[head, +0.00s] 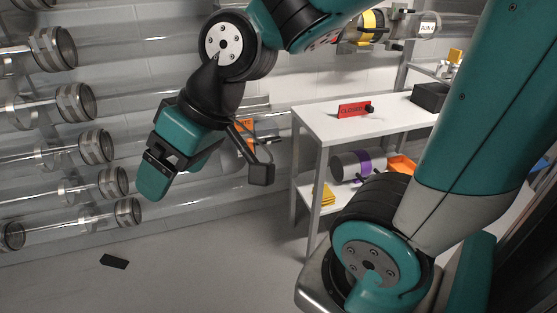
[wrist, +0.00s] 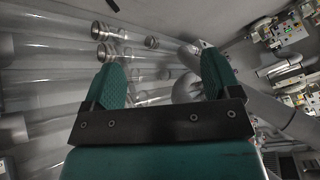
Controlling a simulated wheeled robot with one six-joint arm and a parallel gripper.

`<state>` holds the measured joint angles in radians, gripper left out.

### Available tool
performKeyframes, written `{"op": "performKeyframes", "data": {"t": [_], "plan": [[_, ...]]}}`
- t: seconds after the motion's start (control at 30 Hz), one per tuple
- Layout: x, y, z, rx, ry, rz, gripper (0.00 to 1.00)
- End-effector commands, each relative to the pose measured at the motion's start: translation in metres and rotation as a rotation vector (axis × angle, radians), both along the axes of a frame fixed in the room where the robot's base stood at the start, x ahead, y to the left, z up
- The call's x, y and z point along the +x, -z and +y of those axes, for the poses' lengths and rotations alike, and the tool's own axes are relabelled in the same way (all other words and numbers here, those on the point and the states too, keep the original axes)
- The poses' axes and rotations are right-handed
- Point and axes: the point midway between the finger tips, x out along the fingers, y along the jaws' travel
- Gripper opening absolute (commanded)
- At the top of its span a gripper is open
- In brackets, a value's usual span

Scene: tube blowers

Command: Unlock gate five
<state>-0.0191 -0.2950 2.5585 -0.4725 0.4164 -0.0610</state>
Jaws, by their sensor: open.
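I cannot pick out gate five for certain in either view. Several fixtures with pale housings and green parts (wrist: 290,28) show at the right of the wrist view, too small to read. My gripper (head: 155,178) hangs in the air in front of these tubes, pointing down and left. In the wrist view its two teal fingers (wrist: 162,75) are spread apart with nothing between them. It appears to touch nothing.
A white bench (head: 385,122) stands right of my gripper, bearing a red sign (head: 354,109) and a dark box (head: 430,96). A purple-banded cylinder (head: 363,163) lies on its lower shelf. A dark flat object (head: 114,261) lies on the floor. Floor left of the bench is otherwise clear.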

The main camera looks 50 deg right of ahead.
Motion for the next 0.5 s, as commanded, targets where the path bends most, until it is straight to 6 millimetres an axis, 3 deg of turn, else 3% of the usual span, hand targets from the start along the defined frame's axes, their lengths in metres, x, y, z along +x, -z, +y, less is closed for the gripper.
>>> {"op": "performKeyframes", "data": {"t": [0.03, 0.17, 0.3, 0.5], "plan": [[0.015, 0.043, -0.014, 0.014, 0.067, -0.055, 0.83], [0.05, 0.084, -0.053, 0.035, 0.226, -0.214, 0.83], [0.078, 0.124, -0.105, 0.028, 0.399, -0.389, 0.83], [0.094, 0.177, -0.191, -0.038, 0.642, -0.642, 0.83]]}}
